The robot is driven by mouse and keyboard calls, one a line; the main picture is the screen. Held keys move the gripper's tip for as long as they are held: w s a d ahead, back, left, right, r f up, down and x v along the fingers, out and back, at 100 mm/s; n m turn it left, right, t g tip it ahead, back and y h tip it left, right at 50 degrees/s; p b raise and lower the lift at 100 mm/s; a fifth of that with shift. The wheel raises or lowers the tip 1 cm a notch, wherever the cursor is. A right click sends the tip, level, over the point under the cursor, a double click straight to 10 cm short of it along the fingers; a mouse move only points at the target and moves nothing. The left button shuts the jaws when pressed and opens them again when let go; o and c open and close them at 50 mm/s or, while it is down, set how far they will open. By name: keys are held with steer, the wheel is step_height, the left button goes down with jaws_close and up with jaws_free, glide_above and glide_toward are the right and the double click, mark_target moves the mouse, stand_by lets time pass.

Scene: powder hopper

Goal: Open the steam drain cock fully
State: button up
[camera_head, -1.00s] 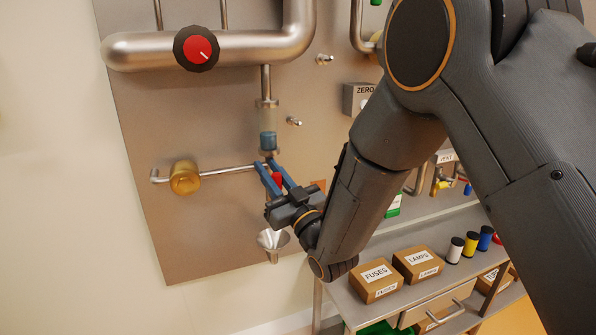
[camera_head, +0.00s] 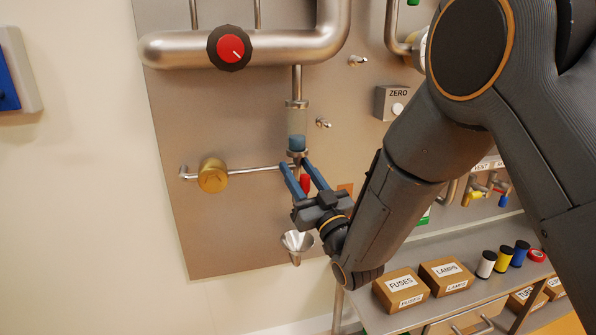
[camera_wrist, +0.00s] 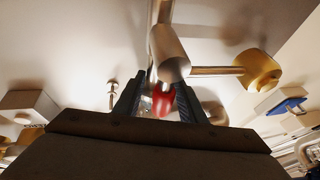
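The drain cock's red handle (camera_head: 304,184) hangs below the sight glass with blue liquid (camera_head: 297,143), at the end of a thin horizontal pipe. My gripper (camera_head: 294,164) reaches up to it from the lower right, its two blue fingers spread with the red handle between them. In the wrist view the red handle (camera_wrist: 163,104) also shows between the dark fingers of my gripper (camera_wrist: 158,88), nearer the right finger, with a visible gap at the left. Contact at the right finger cannot be told. The cock's body is partly hidden by the fingers.
A metal funnel (camera_head: 297,243) sits just below my gripper. A brass fitting (camera_head: 213,175) is to the left on the pipe. A red-capped knob (camera_head: 230,48) is on the large pipe above. A shelf with boxes (camera_head: 402,288) stands lower right.

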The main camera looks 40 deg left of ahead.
mark_target(308, 187)
steer(key=shift+b+v, duration=0.4)
steer(key=shift+v, duration=3.55)
